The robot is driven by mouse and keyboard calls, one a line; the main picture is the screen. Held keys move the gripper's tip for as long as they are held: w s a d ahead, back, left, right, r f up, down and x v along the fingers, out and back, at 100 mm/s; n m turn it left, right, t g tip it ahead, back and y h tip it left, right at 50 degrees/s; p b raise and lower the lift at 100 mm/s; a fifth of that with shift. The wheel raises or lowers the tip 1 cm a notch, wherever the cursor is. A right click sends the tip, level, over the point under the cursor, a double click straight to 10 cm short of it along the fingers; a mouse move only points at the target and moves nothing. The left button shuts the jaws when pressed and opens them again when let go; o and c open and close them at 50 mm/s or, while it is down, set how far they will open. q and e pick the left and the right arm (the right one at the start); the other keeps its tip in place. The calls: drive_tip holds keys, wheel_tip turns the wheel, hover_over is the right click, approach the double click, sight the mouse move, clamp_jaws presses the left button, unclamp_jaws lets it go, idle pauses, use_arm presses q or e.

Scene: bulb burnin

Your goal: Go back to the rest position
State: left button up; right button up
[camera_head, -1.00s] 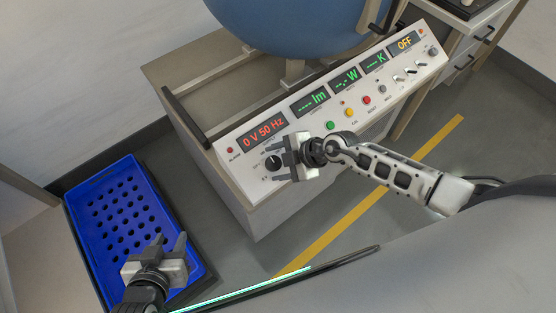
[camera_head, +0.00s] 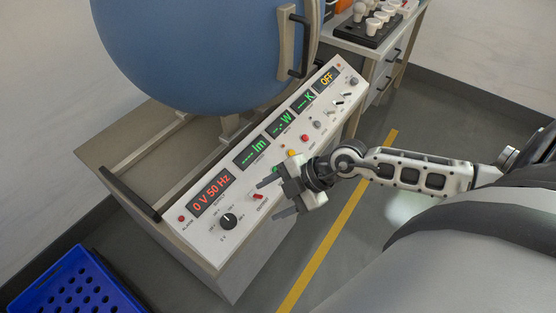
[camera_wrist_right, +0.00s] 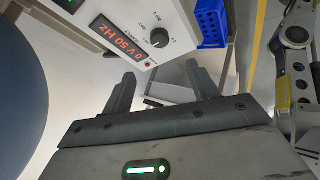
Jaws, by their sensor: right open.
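My right gripper (camera_head: 276,196) is open and empty. In the head view it appears in front of the lower edge of the white control panel (camera_head: 187,232), right of the black rotary knob (camera_head: 228,221). I cannot tell the exact gap to the panel. In the right wrist view the two fingers of the right gripper (camera_wrist_right: 161,76) stand apart with nothing between them, and the knob (camera_wrist_right: 159,38) shows beyond them. The red display (camera_head: 211,193) reads 0 V 50 Hz, and the yellow display (camera_head: 327,79) reads OFF. My left gripper is out of view.
A big blue sphere (camera_head: 200,45) stands behind the panel. A blue perforated crate (camera_head: 75,285) is at the lower left, and it also shows in the right wrist view (camera_wrist_right: 212,22). A black holder with white bulbs (camera_head: 372,30) sits on a cabinet. Floor with a yellow line (camera_head: 335,235) is clear.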

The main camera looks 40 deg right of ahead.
drive_tip(key=shift+s+d+r, duration=0.2)
drive_tip(key=shift+d+r, duration=0.1)
drive_tip(key=shift+r, duration=0.15)
drive_tip(key=w+a+r+m+t+y, duration=0.1)
drive_tip(key=a+r+m+t+y, duration=0.3)
drive_tip(key=a+t, duration=0.3)
drive_tip(key=s+f+m+g+h, duration=0.2)
drive_tip(key=s+f+m+h, duration=0.5)
drive_tip(key=f+m, duration=0.5)
drive_tip(key=shift+s+d+m+h, duration=0.25)
drive_tip(key=shift+m+h, duration=0.15)
drive_tip(key=shift+h, duration=0.5)
